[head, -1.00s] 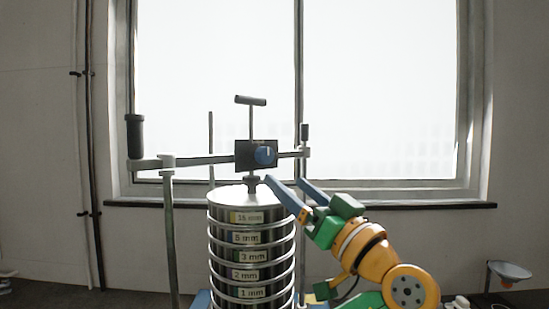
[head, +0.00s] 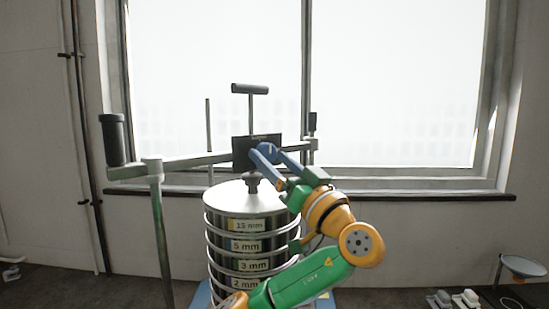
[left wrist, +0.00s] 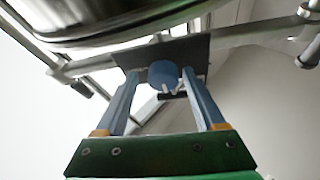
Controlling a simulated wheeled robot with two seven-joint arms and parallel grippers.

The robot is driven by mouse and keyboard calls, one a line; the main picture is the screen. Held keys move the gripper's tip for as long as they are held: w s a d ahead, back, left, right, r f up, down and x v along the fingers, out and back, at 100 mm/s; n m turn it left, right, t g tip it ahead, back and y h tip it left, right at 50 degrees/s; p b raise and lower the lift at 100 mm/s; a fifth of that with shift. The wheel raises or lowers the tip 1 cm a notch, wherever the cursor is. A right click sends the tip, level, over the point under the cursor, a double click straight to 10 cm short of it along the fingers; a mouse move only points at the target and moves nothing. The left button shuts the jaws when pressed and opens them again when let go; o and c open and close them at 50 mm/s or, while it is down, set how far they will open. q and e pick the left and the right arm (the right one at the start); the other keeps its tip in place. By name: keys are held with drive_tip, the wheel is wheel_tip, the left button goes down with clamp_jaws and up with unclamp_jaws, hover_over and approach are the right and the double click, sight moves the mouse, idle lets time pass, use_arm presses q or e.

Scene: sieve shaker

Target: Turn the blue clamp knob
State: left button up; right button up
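The blue clamp knob (head: 267,151) sits on the dark clamp block (head: 242,154) on the crossbar above the sieve stack. It also shows in the left wrist view (left wrist: 163,73), round, with a white mark near its lower edge. My left gripper (head: 264,156) is at the knob, with its blue fingers partly covering it in the head view. In the left wrist view the open fingers (left wrist: 160,76) lie one on each side of the knob, with a gap visible on both sides. My right gripper is in neither view.
The sieve stack (head: 238,226) with labelled rings stands below the crossbar (head: 190,162). A T-handle (head: 249,89) rises above the block. A black grip (head: 113,140) stands at the bar's left end. A funnel-like dish (head: 524,267) is at far right.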

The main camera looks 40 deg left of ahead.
use_arm(q)
drive_tip(key=shift+s+d+r, duration=0.15)
drive_tip(key=shift+s, duration=0.1)
drive_tip(key=c, duration=0.7)
clamp_jaws()
